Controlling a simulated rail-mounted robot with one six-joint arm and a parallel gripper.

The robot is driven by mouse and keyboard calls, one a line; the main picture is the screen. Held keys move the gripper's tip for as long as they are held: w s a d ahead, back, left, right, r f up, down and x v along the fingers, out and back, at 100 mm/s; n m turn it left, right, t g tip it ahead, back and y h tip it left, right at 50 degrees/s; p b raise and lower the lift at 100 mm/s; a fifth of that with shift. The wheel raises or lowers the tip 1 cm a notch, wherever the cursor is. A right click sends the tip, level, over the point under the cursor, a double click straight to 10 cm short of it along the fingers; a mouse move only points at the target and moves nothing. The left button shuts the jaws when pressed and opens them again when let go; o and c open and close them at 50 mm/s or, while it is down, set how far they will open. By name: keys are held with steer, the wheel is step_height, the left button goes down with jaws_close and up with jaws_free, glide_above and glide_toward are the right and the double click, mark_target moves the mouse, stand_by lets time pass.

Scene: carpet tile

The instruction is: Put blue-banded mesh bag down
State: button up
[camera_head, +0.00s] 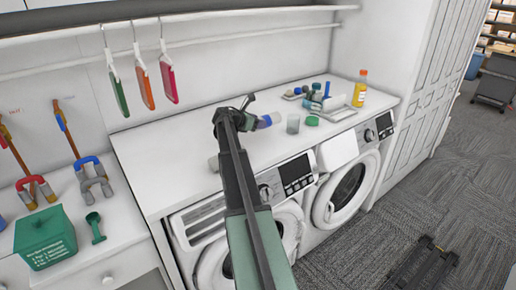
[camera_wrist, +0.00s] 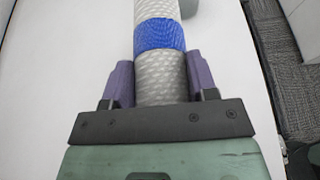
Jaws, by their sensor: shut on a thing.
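The blue-banded mesh bag (camera_wrist: 160,72) is a pale grey-white woven roll with a bright blue band. In the wrist view it runs up out of the top of the picture, between the two purple fingers of my gripper (camera_wrist: 161,84). The fingers are shut on its near part, below the band. In the head view my gripper (camera_head: 257,122) is over the white counter above the washing machines, with the bag's blue band (camera_head: 266,120) showing just beyond it. I cannot tell whether the bag touches the counter.
The white counter (camera_head: 165,150) is largely clear at left. Tags hang from a rail above.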

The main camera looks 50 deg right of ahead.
mark_target(257, 132)
step_height(257, 132, down, 5)
steer(key=b, duration=0.4)
steer(key=shift+f, duration=0.2)
steer(key=shift+r, duration=0.35)
steer(key=shift+f, duration=0.25)
steer(key=o, duration=0.9)
steer(key=shift+r, duration=0.1)
steer(key=shift+r+p, duration=0.35)
steer(key=p+v, duration=0.4)
steer(key=v, duration=0.7)
steer(key=shift+a, duration=0.1)
steer(key=shift+w+a, duration=0.15)
steer(key=shift+a, duration=0.2)
